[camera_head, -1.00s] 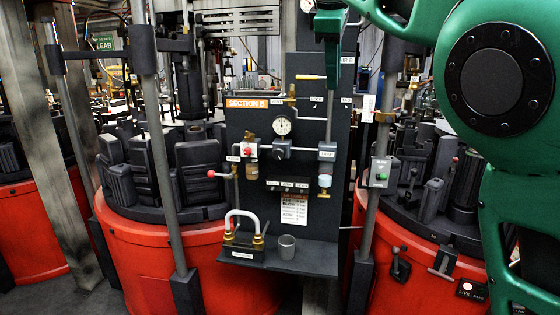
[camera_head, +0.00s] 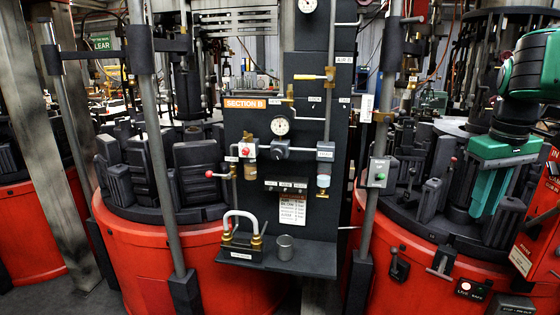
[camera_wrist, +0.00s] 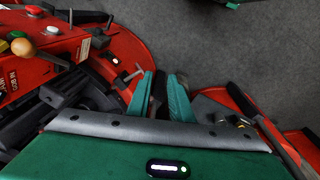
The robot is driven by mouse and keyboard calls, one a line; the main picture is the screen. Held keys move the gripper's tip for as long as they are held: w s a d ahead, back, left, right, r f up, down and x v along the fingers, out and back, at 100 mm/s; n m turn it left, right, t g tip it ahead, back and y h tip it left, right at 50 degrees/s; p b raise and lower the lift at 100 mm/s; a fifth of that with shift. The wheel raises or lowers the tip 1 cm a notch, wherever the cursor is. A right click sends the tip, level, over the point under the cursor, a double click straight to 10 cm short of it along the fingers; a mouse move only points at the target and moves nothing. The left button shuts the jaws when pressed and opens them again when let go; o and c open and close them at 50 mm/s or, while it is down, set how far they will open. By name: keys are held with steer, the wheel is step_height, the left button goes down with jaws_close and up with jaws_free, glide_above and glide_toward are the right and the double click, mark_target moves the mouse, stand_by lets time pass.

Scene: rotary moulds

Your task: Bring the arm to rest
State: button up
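My green gripper (camera_head: 480,208) hangs at the right of the head view, fingers pointing down, in front of the right-hand red mould machine (camera_head: 400,262) and its dark mould blocks. In the wrist view the two green fingers of my gripper (camera_wrist: 162,80) stand apart with a gap between them. I see nothing held in the gap, so the gripper is open and empty. In the head view the two fingers overlap and most of my arm is out of the picture.
A dark panel marked Section B (camera_head: 310,110) stands at the centre, its shelf (camera_head: 316,262) carrying a grey cup (camera_head: 285,247). A grey post (camera_head: 379,160) with a green button rises left of my gripper. Another red mould machine (camera_head: 160,255) stands at left. Grey floor (camera_wrist: 240,50) shows in the wrist view.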

steer(key=s+a+f+m, duration=0.1)
steer(key=s+f+m, duration=0.3)
steer(key=s+f, duration=0.3)
steer(key=s+a+f+m+g, duration=0.1)
steer(key=s+f+m, duration=0.2)
steer(key=s+f, duration=0.5)
steer(key=s, duration=0.6)
steer(key=shift+s+f+m+y, duration=0.15)
steer(key=shift+s+m+y, duration=0.2)
steer(key=shift+m+y, duration=0.05)
steer(key=shift+w+f, duration=0.2)
steer(key=shift+w, duration=0.45)
